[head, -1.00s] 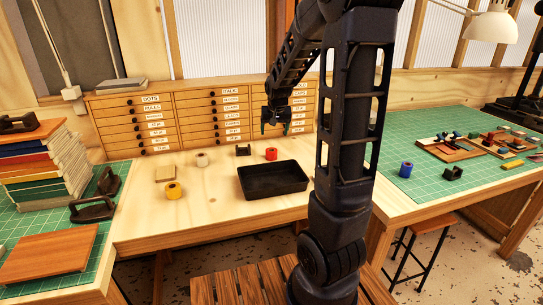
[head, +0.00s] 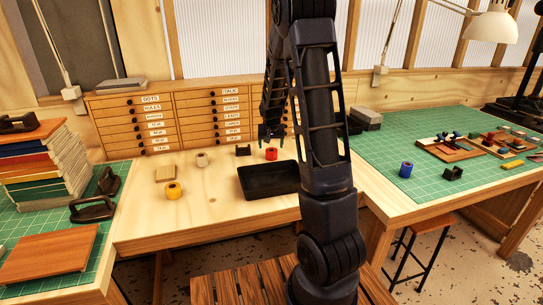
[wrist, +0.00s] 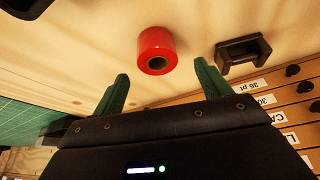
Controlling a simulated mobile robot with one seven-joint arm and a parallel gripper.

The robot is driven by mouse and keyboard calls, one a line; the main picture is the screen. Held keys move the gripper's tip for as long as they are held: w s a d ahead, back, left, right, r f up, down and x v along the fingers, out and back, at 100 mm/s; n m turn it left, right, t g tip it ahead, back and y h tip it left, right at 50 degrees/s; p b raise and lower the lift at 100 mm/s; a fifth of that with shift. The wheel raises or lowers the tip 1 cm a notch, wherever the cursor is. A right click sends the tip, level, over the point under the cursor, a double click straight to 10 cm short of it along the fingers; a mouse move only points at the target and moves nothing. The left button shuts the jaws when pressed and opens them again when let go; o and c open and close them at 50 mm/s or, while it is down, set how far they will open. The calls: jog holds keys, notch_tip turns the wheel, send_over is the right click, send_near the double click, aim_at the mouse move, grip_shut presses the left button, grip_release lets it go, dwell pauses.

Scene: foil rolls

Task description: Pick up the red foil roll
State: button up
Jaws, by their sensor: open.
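The red foil roll (head: 271,154) stands on the wooden bench, behind the black tray (head: 262,183). In the wrist view the red roll (wrist: 156,50) sits beyond my fingertips, roughly between their lines, with its dark core hole showing. My gripper (wrist: 163,82) is open and empty, its two green fingers apart and not touching the roll. In the head view my gripper (head: 271,135) hangs just above the red roll, in front of the drawers.
A black holder (head: 243,150) stands left of the red roll and also shows in the wrist view (wrist: 242,52). Drawers (head: 215,118) stand behind. A blue roll (head: 406,169) is on the right mat.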

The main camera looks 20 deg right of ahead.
aim_at(271, 150)
jog(key=shift+x, duration=2.75)
jog(key=shift+s+d, duration=0.1)
jog(key=shift+s, duration=0.1)
jog(key=c, duration=1.1)
jog(key=shift+r, duration=0.1)
